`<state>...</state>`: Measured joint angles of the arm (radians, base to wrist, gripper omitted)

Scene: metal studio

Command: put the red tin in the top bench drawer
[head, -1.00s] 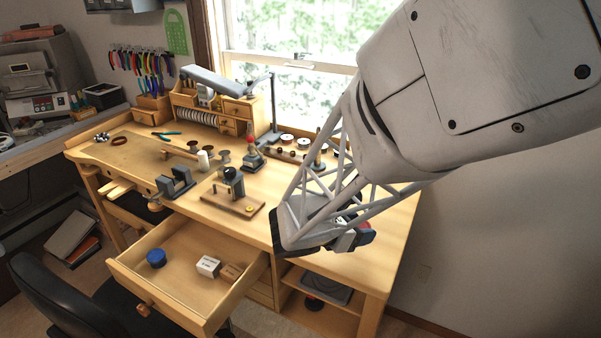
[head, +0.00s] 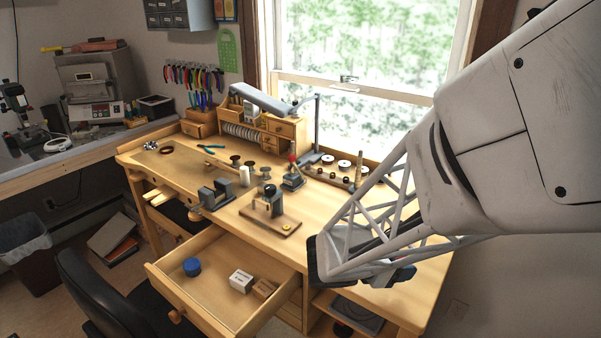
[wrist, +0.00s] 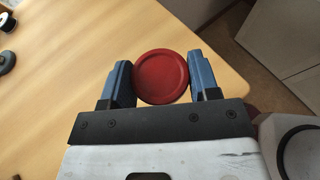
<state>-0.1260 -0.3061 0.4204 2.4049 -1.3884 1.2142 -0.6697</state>
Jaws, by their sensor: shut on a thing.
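The red tin (wrist: 161,77) is round and sits between the two blue-and-black fingers of my gripper (wrist: 162,82) in the wrist view. The gripper is shut on it, above the right part of the bench top. In the head view my gripper (head: 388,276) is at the bench's front right, and the tin is hidden behind my arm. The top bench drawer (head: 215,268) is pulled open, left of my gripper. It holds a blue tin (head: 192,267), a white box (head: 241,281) and a brown box (head: 264,289).
The bench top (head: 330,212) carries a small press on a wooden board (head: 270,215), a grey vise (head: 216,193) and a row of reels at the back. A black chair (head: 92,290) stands in front, left of the drawer. The drawer's left and middle floor has free room.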

